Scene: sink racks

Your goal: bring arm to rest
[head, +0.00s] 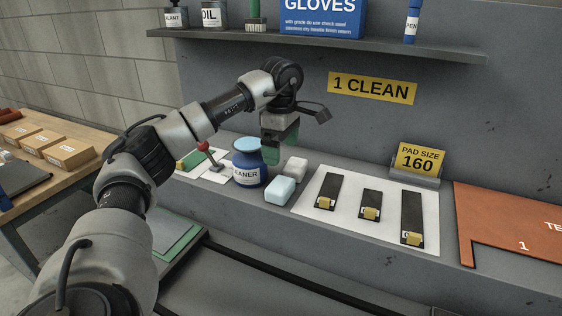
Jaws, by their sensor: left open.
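My left arm comes in from the lower left and reaches over the grey bench. Its gripper (279,150) points down above the bench, close to the blue cleaner jar (249,168), with its jaws open and greenish fingers. I see nothing held in it. My right gripper is not in view.
Pale blocks (281,190) stand beside the jar. A white sheet (345,222) holds black strips with yellow ends. A "PAD SIZE 160" sign (418,161) and an orange board (515,228) are to the right. A shelf (330,45) runs above; a red-knobbed lever (204,147) stands left.

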